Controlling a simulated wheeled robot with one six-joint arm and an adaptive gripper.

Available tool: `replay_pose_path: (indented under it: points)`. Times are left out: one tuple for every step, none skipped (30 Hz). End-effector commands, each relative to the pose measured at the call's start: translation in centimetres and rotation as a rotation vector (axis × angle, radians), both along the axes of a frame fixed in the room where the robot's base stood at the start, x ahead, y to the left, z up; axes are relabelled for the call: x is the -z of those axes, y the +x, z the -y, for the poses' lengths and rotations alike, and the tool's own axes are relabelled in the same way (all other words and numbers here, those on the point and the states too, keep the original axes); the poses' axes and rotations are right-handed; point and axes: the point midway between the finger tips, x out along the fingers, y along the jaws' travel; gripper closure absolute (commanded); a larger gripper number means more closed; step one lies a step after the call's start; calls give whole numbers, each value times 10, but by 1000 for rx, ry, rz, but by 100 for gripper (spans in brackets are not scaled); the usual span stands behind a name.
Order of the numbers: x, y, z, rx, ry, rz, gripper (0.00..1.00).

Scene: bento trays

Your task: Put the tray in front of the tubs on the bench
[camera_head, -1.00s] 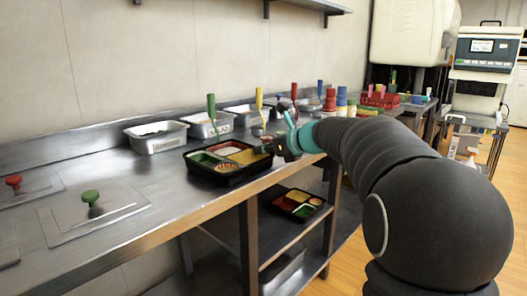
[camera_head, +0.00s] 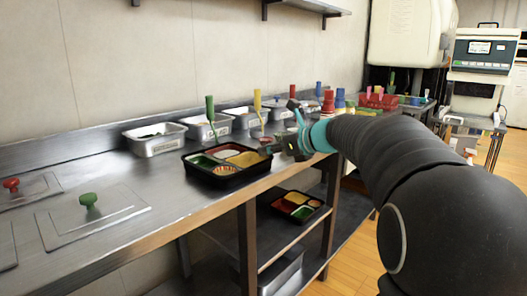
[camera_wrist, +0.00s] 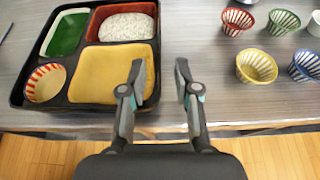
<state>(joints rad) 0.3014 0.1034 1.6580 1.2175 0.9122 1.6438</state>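The black bento tray (camera_head: 228,182) rests on the steel bench in front of the metal tubs (camera_head: 156,146). It has green, red, white and yellow compartments and a striped cup. In the wrist view the tray (camera_wrist: 76,112) lies at the left. My gripper (camera_head: 292,148) is at the right of the tray, close to its edge. In the wrist view my gripper (camera_wrist: 159,78) is open with nothing between its fingers. The left finger is over or beside the tray's right edge; I cannot tell if it touches.
Several coloured cups (camera_wrist: 256,66) stand to the right of my gripper. A second tray (camera_head: 299,206) lies on the shelf below. Green (camera_head: 89,201) and red knobs top the lids at left. Upright coloured handles rise from the tubs.

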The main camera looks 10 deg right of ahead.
Motion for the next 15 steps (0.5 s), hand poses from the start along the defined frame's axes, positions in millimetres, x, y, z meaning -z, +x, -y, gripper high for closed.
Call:
replay_pose_path:
  points:
    - [-5,-8,7,3,0,2,69]
    - [-8,-13,11,5,0,3,69]
    - [-11,-19,15,3,-1,3,69]
    - [-13,-23,19,4,0,2,69]
    - [-15,-28,22,4,-1,2,69]
    - [-18,-33,25,3,0,1,69]
    - [-20,-37,28,4,-1,2,69]
    - [-21,-41,31,4,-1,1,69]
    - [-24,-45,34,2,-1,0,69]
    - [-25,-48,36,3,-1,1,69]
    - [-27,-50,38,3,-1,1,69]
    - [-28,-53,40,2,-1,0,69]
    - [-29,-55,41,1,-1,1,69]
    - [-30,-57,42,1,0,0,69]
    - [-30,-58,44,1,0,0,69]
